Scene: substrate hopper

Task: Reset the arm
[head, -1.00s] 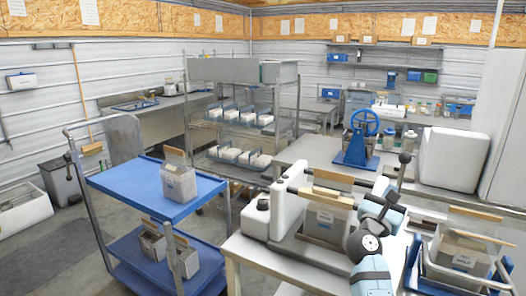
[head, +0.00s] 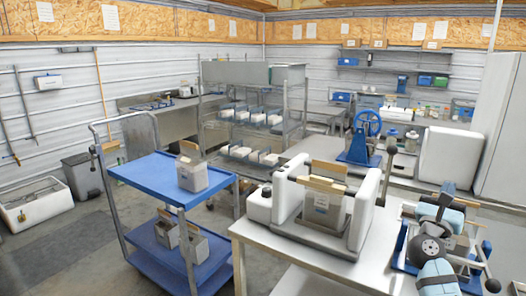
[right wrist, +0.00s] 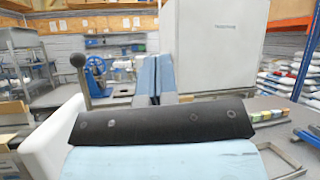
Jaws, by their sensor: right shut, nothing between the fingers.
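My right arm comes in from the lower right of the head view, with light blue and dark grey links. My right gripper (head: 447,189) points away over the right end of the front table, above a blue-framed tray (head: 399,256). In the right wrist view its two blue fingers (right wrist: 155,76) are together, with nothing between them. The arm partly hides the tray and the grey box in it. My left gripper is not in view.
A white-sided hopper (head: 368,208) holding a grey box (head: 322,207) stands left of the arm.

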